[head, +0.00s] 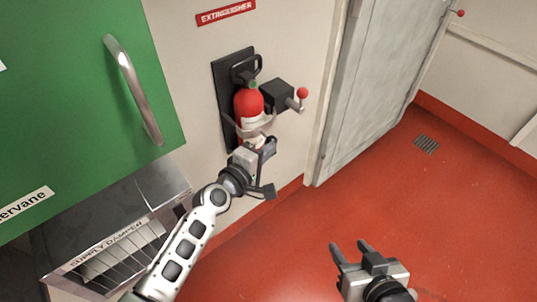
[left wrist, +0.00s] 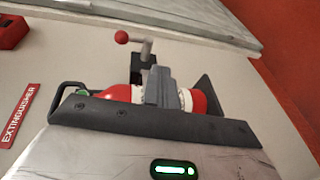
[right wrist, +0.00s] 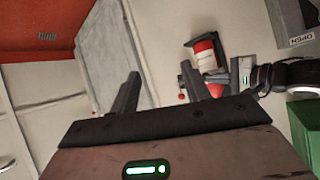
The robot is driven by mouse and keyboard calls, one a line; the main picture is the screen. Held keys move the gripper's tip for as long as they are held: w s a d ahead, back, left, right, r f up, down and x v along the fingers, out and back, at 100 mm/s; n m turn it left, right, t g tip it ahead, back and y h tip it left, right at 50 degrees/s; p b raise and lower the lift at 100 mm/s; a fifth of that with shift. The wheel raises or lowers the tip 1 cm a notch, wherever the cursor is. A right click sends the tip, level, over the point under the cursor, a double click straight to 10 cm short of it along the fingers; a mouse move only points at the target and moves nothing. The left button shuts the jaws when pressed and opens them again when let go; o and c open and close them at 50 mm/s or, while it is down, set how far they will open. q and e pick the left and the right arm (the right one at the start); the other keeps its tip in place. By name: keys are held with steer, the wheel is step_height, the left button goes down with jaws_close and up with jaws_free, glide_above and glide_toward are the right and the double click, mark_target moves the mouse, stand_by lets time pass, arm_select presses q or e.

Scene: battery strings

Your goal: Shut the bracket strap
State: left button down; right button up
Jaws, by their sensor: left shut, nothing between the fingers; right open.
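The red extinguisher (head: 249,103) stands upright against a black backplate (head: 221,85) on the wall. A pale grey strap (head: 262,128) shows around its lower part; its end sticks out to the right, and I cannot tell whether it is fastened. My left gripper (head: 269,145) is shut and empty, just in front of the extinguisher's lower part. In the left wrist view its closed fingers (left wrist: 163,86) overlap the extinguisher (left wrist: 122,93) and hide part of it. My right gripper (head: 350,248) is open and empty over the floor; its spread fingers (right wrist: 158,84) also show in the right wrist view.
A black box with a red-knobbed lever (head: 302,93) sits on the wall right of the extinguisher. A green cabinet door (head: 80,110) with a metal handle and a supply damper (head: 115,250) are at left. A grey door (head: 385,80) stands at right. The red floor (head: 440,220) is clear.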

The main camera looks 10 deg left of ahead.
arm_select(q)
steer(key=shift+w+a, duration=0.1)
stand_by(0.3)
steer(key=s+a+r+p, duration=0.1)
steer(key=s, duration=0.6)
steer(key=s+a+r+p, duration=0.1)
steer(key=s+a+r, duration=0.1)
steer(key=s, duration=0.5)
steer(key=s+a+f+m+g+y, duration=0.1)
steer(key=s+a+f+m+y, duration=0.1)
steer(key=m, duration=0.5)
steer(key=s+a+f+m+g+y, duration=0.2)
steer(key=s+a+f+m, duration=0.2)
steer(key=s+m, duration=0.2)
steer(key=shift+s+m, duration=0.4)
steer(key=shift+m, duration=0.3)
